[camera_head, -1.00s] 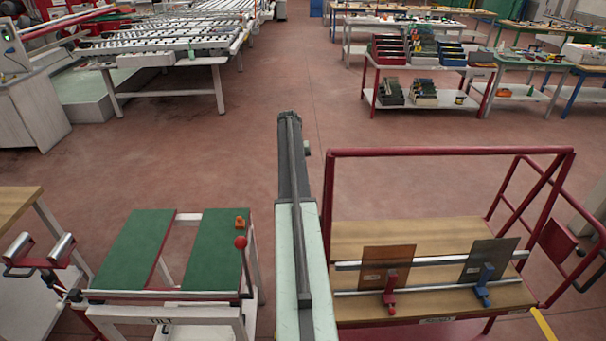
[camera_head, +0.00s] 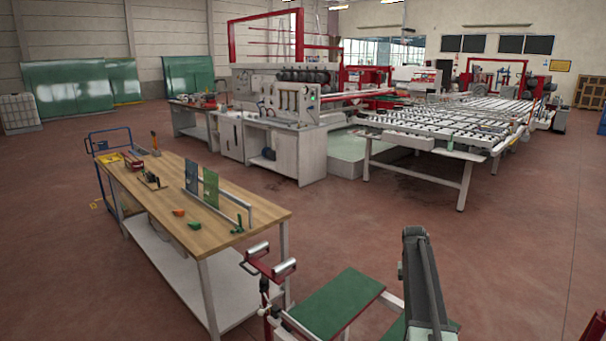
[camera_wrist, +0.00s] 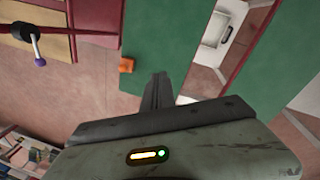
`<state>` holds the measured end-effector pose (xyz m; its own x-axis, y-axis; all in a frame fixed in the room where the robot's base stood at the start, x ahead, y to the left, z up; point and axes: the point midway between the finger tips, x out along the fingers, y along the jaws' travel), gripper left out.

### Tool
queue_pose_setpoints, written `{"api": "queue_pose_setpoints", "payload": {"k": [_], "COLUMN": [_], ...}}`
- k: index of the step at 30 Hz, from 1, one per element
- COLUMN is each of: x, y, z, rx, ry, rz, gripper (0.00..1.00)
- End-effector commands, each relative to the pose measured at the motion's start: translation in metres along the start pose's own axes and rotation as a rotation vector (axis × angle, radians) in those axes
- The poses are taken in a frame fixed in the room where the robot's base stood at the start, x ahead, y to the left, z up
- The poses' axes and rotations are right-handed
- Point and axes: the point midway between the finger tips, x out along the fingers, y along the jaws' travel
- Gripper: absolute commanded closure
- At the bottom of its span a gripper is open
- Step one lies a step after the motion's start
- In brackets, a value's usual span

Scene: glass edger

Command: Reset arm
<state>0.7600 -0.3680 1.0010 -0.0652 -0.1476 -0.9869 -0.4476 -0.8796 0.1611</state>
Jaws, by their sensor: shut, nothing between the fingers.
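My gripper (camera_wrist: 158,90) shows in the wrist view with its fingers together and nothing between them. It is above the green-topped tilt table, whose green panel (camera_wrist: 175,45) lies beyond the fingertips. In the head view my arm rises at the lower right, in front of the tilt table's green panels (camera_head: 338,302); my gripper cannot be made out there. A small orange object (camera_wrist: 126,65) lies at the panel's left edge in the wrist view, apart from the fingers.
A wooden workbench (camera_head: 245,192) with glass panes and small tools stands at the left. The glass edger (camera_head: 285,95) and its roller conveyor (camera_head: 450,120) stand behind. A dark red rail (camera_wrist: 72,32) runs left of the gripper. Open floor (camera_head: 340,215) lies between bench and conveyor.

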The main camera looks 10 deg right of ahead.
Motion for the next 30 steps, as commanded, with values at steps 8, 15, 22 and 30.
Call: {"api": "queue_pose_setpoints", "payload": {"k": [8, 15, 22, 30], "x": [-0.019, -0.024, -0.024, -0.024], "y": [-0.198, -0.252, -0.243, -0.245], "z": [0.159, 0.305, 0.335, 0.333], "rx": [-0.296, -0.461, -0.467, -0.473], "ry": [0.035, 0.038, 0.03, 0.029], "rz": [-0.06, -0.126, -0.158, -0.161], "gripper": [1.0, 1.0, 1.0, 1.0]}}
